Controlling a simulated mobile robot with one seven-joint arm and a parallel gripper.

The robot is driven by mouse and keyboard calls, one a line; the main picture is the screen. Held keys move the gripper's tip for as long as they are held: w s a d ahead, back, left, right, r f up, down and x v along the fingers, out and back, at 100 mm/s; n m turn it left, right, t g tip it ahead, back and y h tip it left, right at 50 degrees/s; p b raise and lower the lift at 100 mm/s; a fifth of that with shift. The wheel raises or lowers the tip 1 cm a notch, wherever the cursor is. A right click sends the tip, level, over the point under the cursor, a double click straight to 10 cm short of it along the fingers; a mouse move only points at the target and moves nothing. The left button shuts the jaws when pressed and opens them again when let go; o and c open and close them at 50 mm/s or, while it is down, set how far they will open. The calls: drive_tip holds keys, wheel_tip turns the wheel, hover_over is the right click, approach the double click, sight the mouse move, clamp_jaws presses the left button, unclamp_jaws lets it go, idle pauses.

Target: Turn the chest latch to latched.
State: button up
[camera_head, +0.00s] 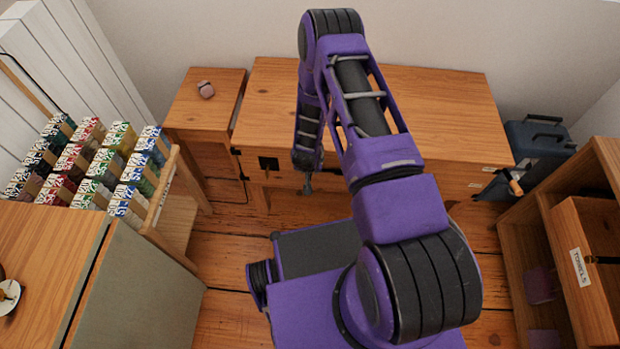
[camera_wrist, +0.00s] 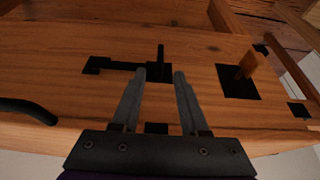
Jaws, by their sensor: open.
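The wooden chest or desk (camera_head: 420,100) stands against the back wall; its wooden front (camera_wrist: 60,45) fills much of the wrist view. On it are a black metal bar fitting with an upright lever (camera_wrist: 160,52) and, to the right, a black plate with a wooden knob (camera_wrist: 248,66) sticking out. I cannot tell for sure which is the chest latch. My gripper (camera_wrist: 160,73) is open and empty, its fingertips just below the bar fitting, with the lever seen between and beyond them. My gripper (camera_head: 307,188) also shows in the head view, low before the front.
A black curved handle (camera_wrist: 28,108) is at left in the wrist view. A small wooden stand (camera_head: 205,100) is left of the chest, a rack of colourful packets (camera_head: 95,165) further left. A blue toolbox (camera_head: 540,140) and shelf (camera_head: 600,155) are right. Some wooden floor (camera_head: 225,235) is clear.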

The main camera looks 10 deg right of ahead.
drive_tip(key=b+x, duration=0.4)
drive_tip(key=x, duration=0.3)
drive_tip(key=shift+w+f, duration=0.15)
clamp_jaws()
idle(1.2)
